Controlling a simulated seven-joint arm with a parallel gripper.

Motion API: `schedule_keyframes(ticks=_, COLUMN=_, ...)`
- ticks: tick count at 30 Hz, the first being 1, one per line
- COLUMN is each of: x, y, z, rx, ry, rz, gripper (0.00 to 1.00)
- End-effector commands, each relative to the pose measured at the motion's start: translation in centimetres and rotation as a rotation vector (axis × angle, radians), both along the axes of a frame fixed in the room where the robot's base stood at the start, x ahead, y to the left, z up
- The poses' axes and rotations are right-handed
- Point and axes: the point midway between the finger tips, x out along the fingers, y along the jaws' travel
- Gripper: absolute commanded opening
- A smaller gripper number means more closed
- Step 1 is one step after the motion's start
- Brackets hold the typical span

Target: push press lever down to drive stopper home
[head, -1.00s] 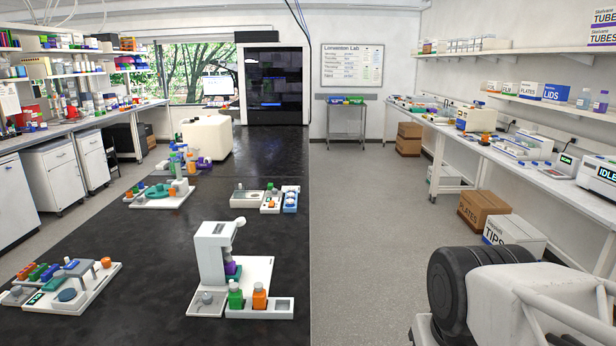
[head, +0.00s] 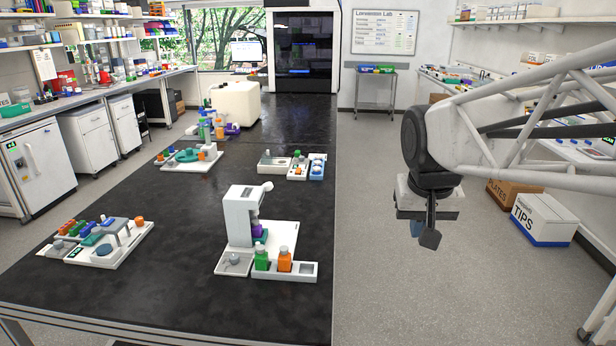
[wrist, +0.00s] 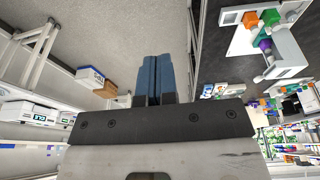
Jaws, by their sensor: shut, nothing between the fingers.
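The white press (head: 241,217) stands upright on its base plate on the black bench. Its lever (head: 262,186) sticks out at the top right with a rounded end. A purple bottle (head: 257,230) sits under the press head; I cannot tell how its stopper sits. In the wrist view the press (wrist: 287,58) shows upside down at the upper right. My gripper (head: 415,228) hangs over the floor to the right of the bench, well apart from the press. Its blue fingers (wrist: 155,80) are together and empty in the wrist view.
A rack in front of the press holds a green bottle (head: 262,259) and an orange bottle (head: 285,260). Another station (head: 100,240) with small vials stands at left. More stations stand farther back. Boxes (head: 543,220) lie on the floor at right. The bench between stations is clear.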

Motion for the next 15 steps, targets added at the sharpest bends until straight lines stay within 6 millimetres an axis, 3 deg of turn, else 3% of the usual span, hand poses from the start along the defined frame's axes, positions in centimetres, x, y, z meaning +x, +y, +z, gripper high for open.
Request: schedule_keyframes(ticks=15, x=13.6, y=6.4, z=3.4, rx=-0.018, ry=-0.007, rz=0.004, gripper=0.00)
